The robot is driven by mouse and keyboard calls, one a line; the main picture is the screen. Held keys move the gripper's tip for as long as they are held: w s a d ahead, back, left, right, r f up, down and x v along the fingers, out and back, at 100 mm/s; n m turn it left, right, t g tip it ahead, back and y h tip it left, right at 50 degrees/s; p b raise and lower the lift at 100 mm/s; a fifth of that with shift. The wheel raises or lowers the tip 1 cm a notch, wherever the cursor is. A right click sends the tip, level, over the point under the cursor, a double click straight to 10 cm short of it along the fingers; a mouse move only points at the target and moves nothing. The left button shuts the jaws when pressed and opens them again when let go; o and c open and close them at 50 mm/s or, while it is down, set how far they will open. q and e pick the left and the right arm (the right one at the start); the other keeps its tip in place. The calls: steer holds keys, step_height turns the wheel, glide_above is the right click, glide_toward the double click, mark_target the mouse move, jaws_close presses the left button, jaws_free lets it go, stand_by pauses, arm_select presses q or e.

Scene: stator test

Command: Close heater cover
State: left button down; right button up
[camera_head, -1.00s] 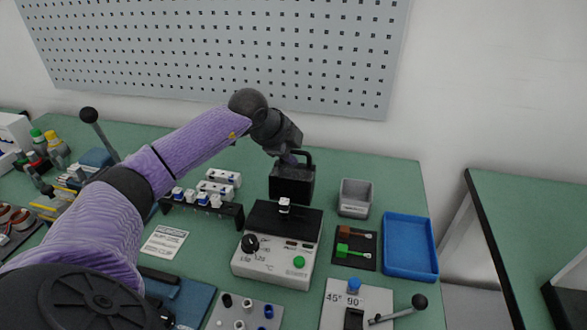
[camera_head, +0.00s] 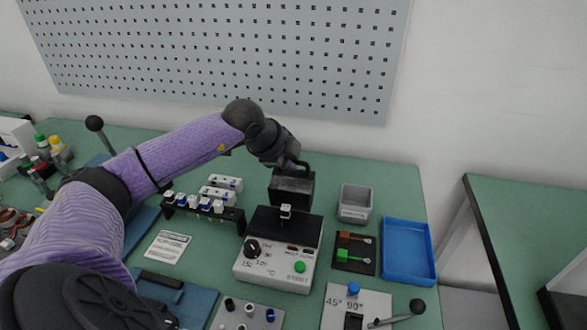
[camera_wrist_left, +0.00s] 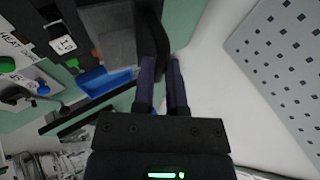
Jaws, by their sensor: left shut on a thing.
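The heater (camera_head: 278,262) is a white box with a black top, a black knob and a green button. A small white piece (camera_head: 286,211) sits on its black top. The black heater cover (camera_head: 292,190) stands raised at the heater's back edge, not over the top. My left gripper (camera_head: 296,163) is at the cover's handle, behind the heater, and is shut on it. In the left wrist view, the fingers (camera_wrist_left: 162,75) meet the dark handle (camera_wrist_left: 152,32); the exact contact is partly hidden. My right gripper is not in view.
A grey bin (camera_head: 355,203) and a blue tray (camera_head: 408,250) stand right of the heater. A black rack (camera_head: 203,211) with several white parts is at its left. A pegboard (camera_head: 220,60) is behind.

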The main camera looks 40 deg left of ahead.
arm_select(q)
steer(key=shift+s+d+r, duration=0.1)
steer(key=shift+s+d, duration=0.3)
steer(key=shift+s, duration=0.3)
steer(key=shift+s+d+r, duration=0.1)
steer(key=shift+s+d, duration=0.3)
steer(key=shift+s, duration=0.3)
